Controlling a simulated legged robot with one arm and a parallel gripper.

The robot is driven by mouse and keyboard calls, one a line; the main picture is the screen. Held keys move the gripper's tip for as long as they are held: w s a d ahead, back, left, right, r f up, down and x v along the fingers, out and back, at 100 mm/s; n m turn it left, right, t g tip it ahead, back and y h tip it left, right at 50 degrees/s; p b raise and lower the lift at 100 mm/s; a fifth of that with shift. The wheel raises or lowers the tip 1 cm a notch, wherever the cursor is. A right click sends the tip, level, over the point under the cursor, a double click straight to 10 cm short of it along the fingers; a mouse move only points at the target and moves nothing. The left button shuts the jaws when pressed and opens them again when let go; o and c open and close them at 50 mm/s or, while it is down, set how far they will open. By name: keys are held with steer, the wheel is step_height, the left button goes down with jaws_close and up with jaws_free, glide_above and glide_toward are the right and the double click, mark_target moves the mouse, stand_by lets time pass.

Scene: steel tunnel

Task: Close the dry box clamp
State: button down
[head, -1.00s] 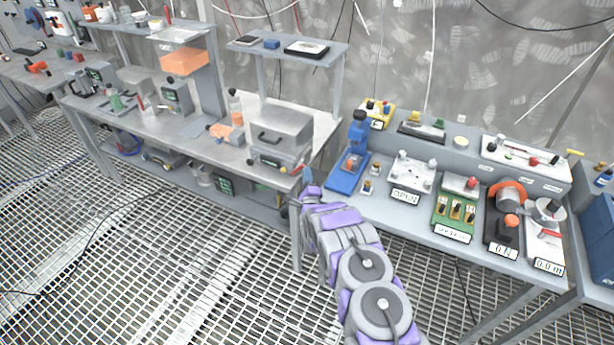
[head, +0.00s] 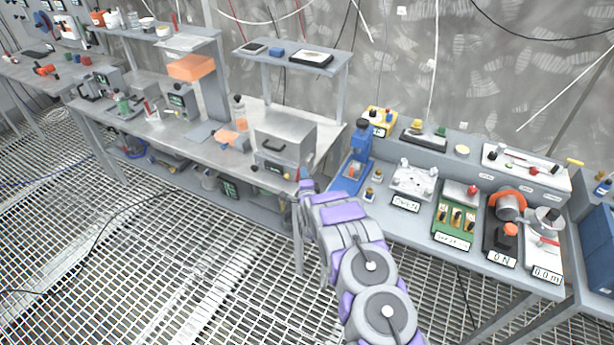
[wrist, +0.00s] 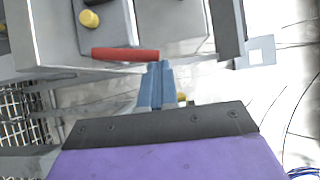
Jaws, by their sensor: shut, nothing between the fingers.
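The grey box with a dark top handle, which looks like the dry box (head: 286,130), stands on the right end of the left bench. Its front has a small display. In the wrist view its grey surface and a yellow knob (wrist: 89,18) show at the top. A red bar (wrist: 125,54), apparently the clamp lever, lies nearly level across the picture. My gripper (wrist: 160,66) is shut and empty, its blue fingertips at the right end of the red bar. I cannot tell whether they touch it.
To the right, a second bench holds a blue press (head: 356,165), a white plate fixture (head: 413,180), a green panel (head: 456,215) and a black unit with an orange part (head: 505,230). A shelf (head: 290,57) stands behind the box.

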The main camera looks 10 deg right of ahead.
steer(key=shift+w+a+r+n+g+p, duration=0.3)
steer(key=shift+w+a+r+n+p, duration=0.15)
steer(key=shift+a, duration=0.2)
steer(key=shift+w, duration=0.1)
stand_by(0.4)
